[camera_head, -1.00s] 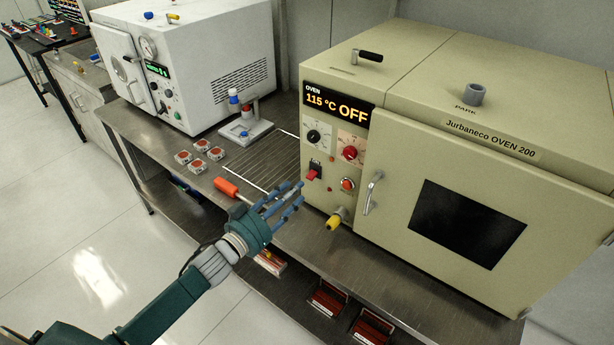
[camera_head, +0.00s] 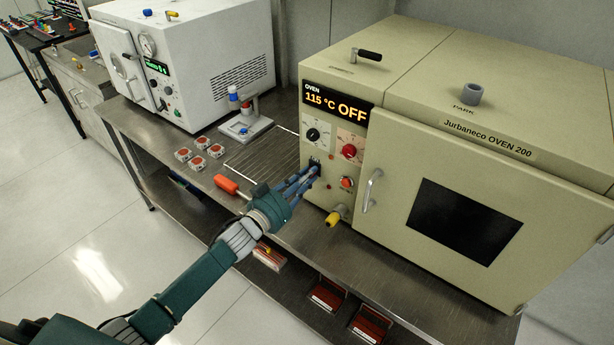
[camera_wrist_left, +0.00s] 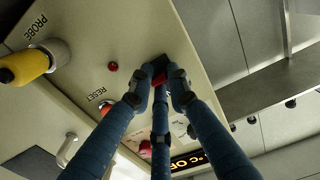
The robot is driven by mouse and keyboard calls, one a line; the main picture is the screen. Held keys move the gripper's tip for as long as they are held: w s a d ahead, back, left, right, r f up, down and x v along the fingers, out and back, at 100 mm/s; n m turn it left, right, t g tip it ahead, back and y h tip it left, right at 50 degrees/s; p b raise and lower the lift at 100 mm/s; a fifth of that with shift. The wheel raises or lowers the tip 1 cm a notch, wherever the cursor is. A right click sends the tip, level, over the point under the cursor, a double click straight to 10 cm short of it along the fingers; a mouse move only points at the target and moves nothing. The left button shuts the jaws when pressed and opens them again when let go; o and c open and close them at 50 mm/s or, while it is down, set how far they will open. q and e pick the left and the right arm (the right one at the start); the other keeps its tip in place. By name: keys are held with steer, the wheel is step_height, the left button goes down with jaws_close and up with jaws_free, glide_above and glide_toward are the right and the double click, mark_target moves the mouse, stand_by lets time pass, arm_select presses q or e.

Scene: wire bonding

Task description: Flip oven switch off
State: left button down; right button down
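The tan oven (camera_head: 545,75) has a display (camera_head: 336,106) that reads 115 °C OFF. The red oven switch (camera_wrist_left: 160,77) sits on a dark plate on the front panel. In the head view it is mostly hidden behind my left gripper's fingers. My left gripper (camera_head: 312,172) is at the switch with its blue fingers pointing into the panel. In the left wrist view, the fingertips (camera_wrist_left: 158,82) are close around the red switch. I cannot tell whether they press on it. My right gripper is not in view.
A red knob (camera_head: 349,151), a black knob (camera_head: 313,135), a red reset button (camera_head: 346,182) and a yellow probe plug (camera_head: 334,217) surround the switch. The door handle (camera_head: 372,190) sticks out to the right.

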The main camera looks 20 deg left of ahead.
arm_select(q)
steer(key=shift+s+d+f, duration=0.1)
steer(key=shift+s+f, duration=0.05)
steer(key=shift+f, duration=0.2)
stand_by(1.1)
steer(key=c, duration=1.6)
jaws_free()
steer(key=shift+c, duration=0.2)
steer(key=shift+d+r, duration=0.1)
steer(key=shift+r, duration=0.1)
steer(key=v, duration=1.1)
steer(key=shift+s, duration=0.4)
